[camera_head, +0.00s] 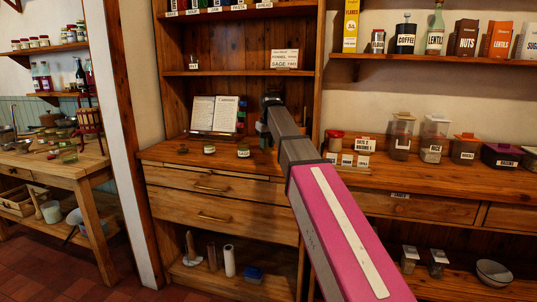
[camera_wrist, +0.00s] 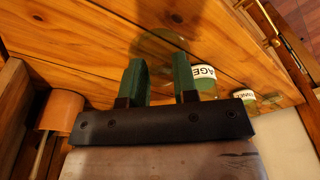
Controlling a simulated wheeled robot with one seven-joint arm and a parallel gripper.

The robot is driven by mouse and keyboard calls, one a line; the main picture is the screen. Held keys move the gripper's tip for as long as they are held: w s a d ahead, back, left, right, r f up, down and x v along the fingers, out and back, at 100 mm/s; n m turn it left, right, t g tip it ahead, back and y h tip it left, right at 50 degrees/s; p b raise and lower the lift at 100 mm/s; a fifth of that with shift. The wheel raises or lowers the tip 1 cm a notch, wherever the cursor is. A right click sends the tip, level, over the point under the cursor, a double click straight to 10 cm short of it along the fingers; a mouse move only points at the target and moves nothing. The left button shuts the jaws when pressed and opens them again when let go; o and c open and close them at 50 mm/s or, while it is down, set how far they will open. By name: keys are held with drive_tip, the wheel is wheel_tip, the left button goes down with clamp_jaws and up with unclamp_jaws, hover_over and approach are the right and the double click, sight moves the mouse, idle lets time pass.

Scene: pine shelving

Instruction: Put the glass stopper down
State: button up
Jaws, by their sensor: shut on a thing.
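My gripper (camera_wrist: 160,68) shows in the wrist view with its two green fingers a small gap apart. The glass stopper (camera_wrist: 158,44) is a clear, round, faint shape at the fingertips, and my gripper is shut on it. It is held over or against the wooden counter (camera_wrist: 90,45); I cannot tell whether it touches the wood. In the head view my arm hides the stopper and most of the gripper at the back of the counter (camera_head: 165,155).
A jar labelled SAGE (camera_wrist: 205,80) stands close beside the right finger, with another jar (camera_wrist: 243,98) beyond. An orange-brown cylinder (camera_wrist: 60,110) is at the left. In the head view an open book (camera_head: 214,114) stands behind small jars (camera_head: 209,149). The counter's front left is clear.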

sight(269, 149)
drive_tip(key=shift+w+d+f, duration=0.25)
drive_tip(key=shift+d+f, duration=0.05)
drive_tip(key=shift+d, duration=0.05)
drive_tip(key=shift+f, duration=1.95)
drive_tip(key=shift+f, duration=0.1)
drive_tip(key=o, duration=0.9)
drive_tip(key=r, duration=0.4)
drive_tip(key=s+r, duration=0.1)
drive_tip(key=r, duration=0.7)
drive_tip(key=shift+s+d, duration=0.25)
drive_tip(key=shift+d, duration=0.1)
drive_tip(key=shift+r, duration=0.1)
